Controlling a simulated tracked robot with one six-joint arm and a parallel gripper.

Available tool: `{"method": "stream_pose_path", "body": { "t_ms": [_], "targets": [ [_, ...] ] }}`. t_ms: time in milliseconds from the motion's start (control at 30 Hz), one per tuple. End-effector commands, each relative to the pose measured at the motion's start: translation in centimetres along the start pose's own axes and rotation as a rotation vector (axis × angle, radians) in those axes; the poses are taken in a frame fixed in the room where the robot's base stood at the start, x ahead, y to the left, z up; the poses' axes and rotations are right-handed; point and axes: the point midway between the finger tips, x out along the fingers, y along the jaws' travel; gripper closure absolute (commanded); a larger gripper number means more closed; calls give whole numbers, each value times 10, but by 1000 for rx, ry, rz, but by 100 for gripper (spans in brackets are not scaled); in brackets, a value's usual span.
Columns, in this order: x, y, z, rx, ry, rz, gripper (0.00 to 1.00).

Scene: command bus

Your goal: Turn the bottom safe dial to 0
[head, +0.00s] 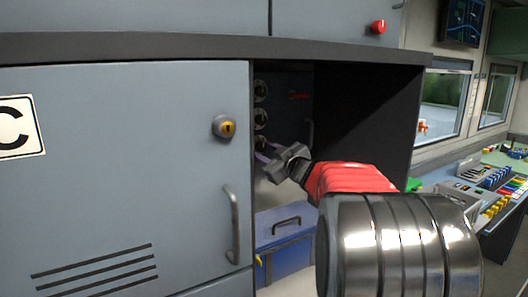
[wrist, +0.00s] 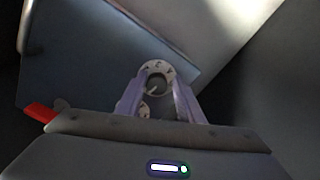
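The safe (head: 290,120) is a dark blue-grey box inside the open compartment, with a column of three round dials on its left side. In the wrist view, a pale-rimmed dial with dark marks (wrist: 157,74) sits between the tips of my gripper (wrist: 158,80). The fingers are apart, one on each side of it; I cannot tell whether they touch it. A second dial (wrist: 145,111) shows partly between the fingers. The dial readings are too blurred to tell.
A grey cabinet door (head: 120,170) with a yellow lock (head: 224,127) and handle (head: 232,222) stands close on the left. The compartment's dark side wall (head: 365,115) is on the right. A blue box (head: 285,245) lies below my gripper. A console (head: 490,185) is at far right.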

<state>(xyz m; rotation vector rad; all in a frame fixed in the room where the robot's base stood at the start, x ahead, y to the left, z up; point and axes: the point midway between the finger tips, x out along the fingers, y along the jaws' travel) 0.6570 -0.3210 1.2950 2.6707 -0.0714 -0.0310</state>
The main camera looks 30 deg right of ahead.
Motion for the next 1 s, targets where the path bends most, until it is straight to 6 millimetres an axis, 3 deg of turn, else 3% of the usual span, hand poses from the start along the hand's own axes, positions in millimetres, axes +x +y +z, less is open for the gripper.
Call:
{"method": "stream_pose_path", "body": {
  "t_ms": [167,567,1000],
  "targets": [
    [0,2,-3,-1,4,3,55],
    [-8,4,-5,-2,7,6,55],
    [-69,4,-4,-2,5,8,55]
  ]
}}
